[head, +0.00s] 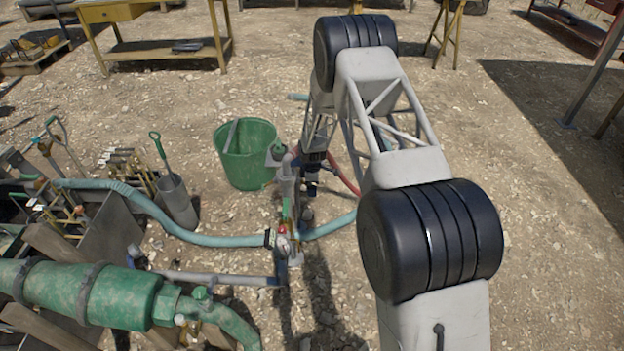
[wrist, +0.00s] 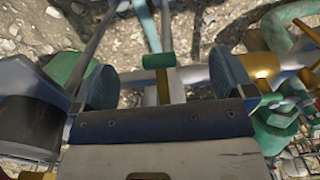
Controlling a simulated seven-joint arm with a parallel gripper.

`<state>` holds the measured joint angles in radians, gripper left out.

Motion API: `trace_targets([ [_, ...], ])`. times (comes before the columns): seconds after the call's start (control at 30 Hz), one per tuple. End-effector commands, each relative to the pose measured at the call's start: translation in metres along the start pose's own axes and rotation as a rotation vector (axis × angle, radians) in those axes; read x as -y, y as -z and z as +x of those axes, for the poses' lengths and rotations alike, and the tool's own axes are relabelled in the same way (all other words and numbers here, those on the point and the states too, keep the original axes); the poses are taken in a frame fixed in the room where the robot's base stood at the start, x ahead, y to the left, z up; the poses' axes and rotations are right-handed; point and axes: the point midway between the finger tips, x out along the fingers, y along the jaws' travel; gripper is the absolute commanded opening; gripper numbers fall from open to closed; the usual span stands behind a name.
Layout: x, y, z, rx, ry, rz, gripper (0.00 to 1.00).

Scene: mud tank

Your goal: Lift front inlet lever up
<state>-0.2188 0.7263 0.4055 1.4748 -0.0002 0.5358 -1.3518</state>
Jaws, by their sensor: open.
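In the wrist view, my gripper (wrist: 162,80) is open, with one dark pad on each side. A lever with a green grip (wrist: 158,61) shows in the gap between the pads, with a brass-coloured stem below it. I take it for the inlet lever. Both pads look apart from it; its depth relative to them is hard to tell. In the head view, my gripper (head: 312,188) points down beside the upright grey pipework (head: 287,185). A small green lever (head: 285,208) shows low on that pipework, partly hidden and too small to read clearly.
A green bucket (head: 250,165) stands behind the pipework. A pale blue hose (head: 190,236) runs to it from the left. A large green pump pipe (head: 90,293) lies at the lower left. A grey pipe (head: 220,279) crosses low. Gravel right of my arm is clear.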

Motion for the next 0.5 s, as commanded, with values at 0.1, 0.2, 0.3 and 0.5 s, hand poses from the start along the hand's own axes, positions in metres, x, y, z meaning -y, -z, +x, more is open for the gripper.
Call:
trace_targets([
  [0.1, 0.0, 0.0, 0.011, 0.0, -0.001, 0.0, 1.0],
  [0.2, -0.001, 0.0, 0.017, 0.0, -0.001, 0.0, 1.0],
  [0.3, -0.001, 0.0, 0.022, 0.0, 0.0, 0.0, 1.0],
  [0.5, -0.001, 0.0, 0.026, 0.0, -0.001, 0.0, 1.0],
])
